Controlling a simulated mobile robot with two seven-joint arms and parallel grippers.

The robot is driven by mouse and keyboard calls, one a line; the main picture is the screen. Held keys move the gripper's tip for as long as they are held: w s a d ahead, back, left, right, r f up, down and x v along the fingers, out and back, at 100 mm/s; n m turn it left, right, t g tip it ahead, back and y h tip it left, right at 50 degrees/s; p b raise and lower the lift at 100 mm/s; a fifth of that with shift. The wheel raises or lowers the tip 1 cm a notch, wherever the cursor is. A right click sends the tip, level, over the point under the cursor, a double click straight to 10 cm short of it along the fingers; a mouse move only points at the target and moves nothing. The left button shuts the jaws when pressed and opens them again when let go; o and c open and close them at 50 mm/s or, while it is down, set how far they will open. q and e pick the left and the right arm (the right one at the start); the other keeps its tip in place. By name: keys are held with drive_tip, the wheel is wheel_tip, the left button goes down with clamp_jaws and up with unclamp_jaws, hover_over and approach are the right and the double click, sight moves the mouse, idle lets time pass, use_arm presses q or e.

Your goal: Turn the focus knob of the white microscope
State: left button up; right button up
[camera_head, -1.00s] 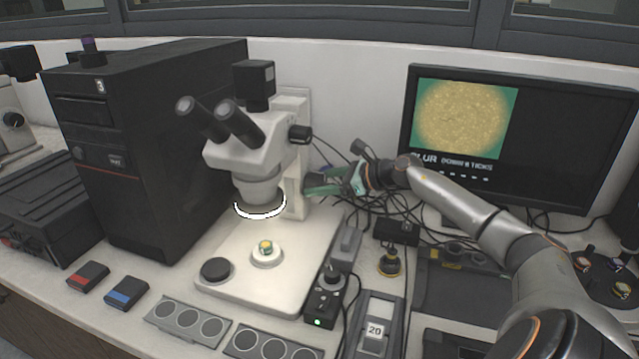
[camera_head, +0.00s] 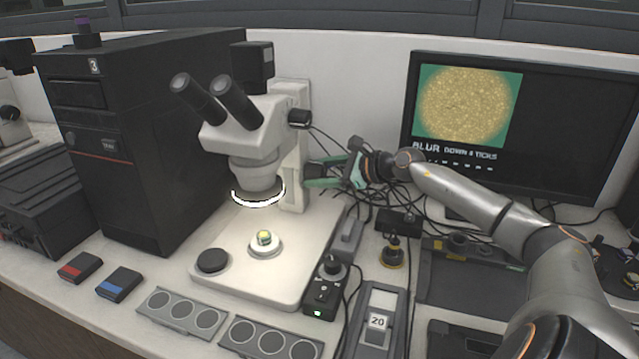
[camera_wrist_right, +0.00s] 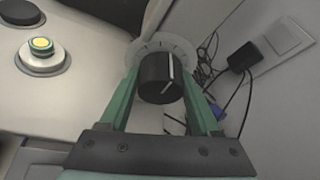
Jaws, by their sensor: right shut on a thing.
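The white microscope (camera_head: 243,138) stands upright left of centre in the head view, with dark eyepieces and a lit ring under its head. Its focus knob (camera_wrist_right: 158,80) is black with a white pointer line, in front of a pale dial (camera_wrist_right: 180,48) with tick marks. My right gripper (camera_head: 316,174) reaches the microscope's column from the right. In the right wrist view its green fingers lie on either side of the knob, shut on it. In the head view the fingers mostly hide the knob. My left gripper is in no view.
A monitor (camera_head: 585,125) at the right shows a yellow speckled disc and text with the word BLUR. Loose cables (camera_head: 345,195) hang behind my right gripper. A black computer tower (camera_head: 125,160) stands left of the microscope. Small devices crowd the bench front.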

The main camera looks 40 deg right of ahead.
drive_tip(key=shift+f+n+b, duration=0.3)
drive_tip(key=shift+f+b, duration=0.1)
drive_tip(key=shift+b, duration=0.2)
drive_tip(key=shift+n+t+b, duration=0.3)
drive_tip(key=shift+b, duration=0.25)
drive_tip(key=shift+h+b, duration=0.3)
drive_tip(key=shift+b, duration=0.3)
drive_tip(key=shift+n+b, duration=0.4)
drive_tip(key=shift+b, duration=0.05)
drive_tip(key=shift+r+n+t+h+b, duration=0.25)
drive_tip(key=shift+n+t+b, duration=0.2)
drive_tip(key=shift+b, duration=0.5)
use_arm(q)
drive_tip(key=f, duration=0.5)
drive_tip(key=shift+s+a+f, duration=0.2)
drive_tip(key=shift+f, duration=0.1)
use_arm(e)
drive_tip(key=shift+r, duration=0.1)
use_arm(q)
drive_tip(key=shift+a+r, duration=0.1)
